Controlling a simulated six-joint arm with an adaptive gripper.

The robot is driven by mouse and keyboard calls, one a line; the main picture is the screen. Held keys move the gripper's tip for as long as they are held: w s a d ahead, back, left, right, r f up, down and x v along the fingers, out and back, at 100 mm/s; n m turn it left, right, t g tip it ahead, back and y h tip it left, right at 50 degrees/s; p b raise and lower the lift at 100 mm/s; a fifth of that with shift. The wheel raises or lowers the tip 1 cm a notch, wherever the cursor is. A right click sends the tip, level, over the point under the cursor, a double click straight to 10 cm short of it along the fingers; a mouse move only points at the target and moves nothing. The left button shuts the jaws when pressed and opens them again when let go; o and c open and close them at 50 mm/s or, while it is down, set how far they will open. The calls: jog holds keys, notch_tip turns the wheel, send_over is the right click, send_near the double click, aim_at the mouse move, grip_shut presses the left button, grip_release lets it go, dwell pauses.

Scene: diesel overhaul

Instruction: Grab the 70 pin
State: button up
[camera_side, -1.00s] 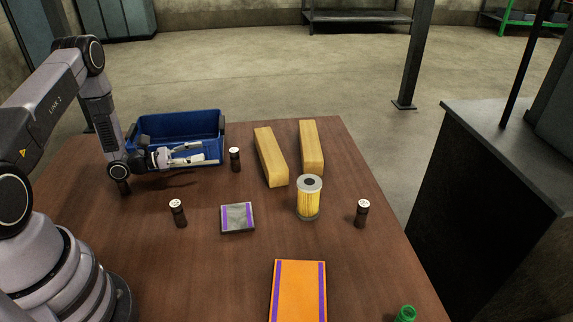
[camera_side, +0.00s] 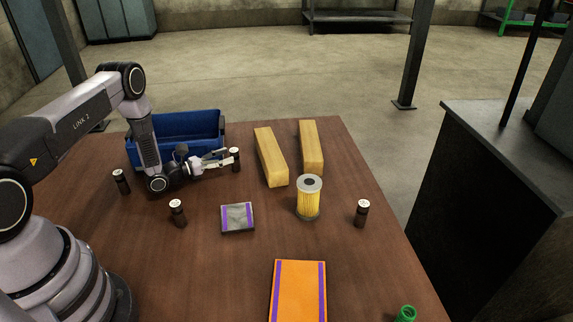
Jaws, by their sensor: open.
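My gripper (camera_side: 230,158) is open and lies level, pointing right. Its fingertips are at the far middle pin, seemingly one on each side of it. I cannot tell whether they touch it.
A blue bin (camera_side: 205,124) stands behind my gripper. Two yellow blocks (camera_side: 270,157) (camera_side: 311,147) lie to the right. A yellow filter (camera_side: 309,201), a grey-and-purple pad (camera_side: 238,217), an orange box (camera_side: 299,291) and a green object (camera_side: 405,314) are nearer on the wooden table (camera_side: 200,270).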

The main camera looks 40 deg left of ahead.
aim_at(234, 153)
jog(key=x, duration=0.3)
jog(key=shift+w+d, duration=0.1)
jog(key=shift+w, duration=0.05)
jog(key=shift+c, duration=0.3)
grip_shut()
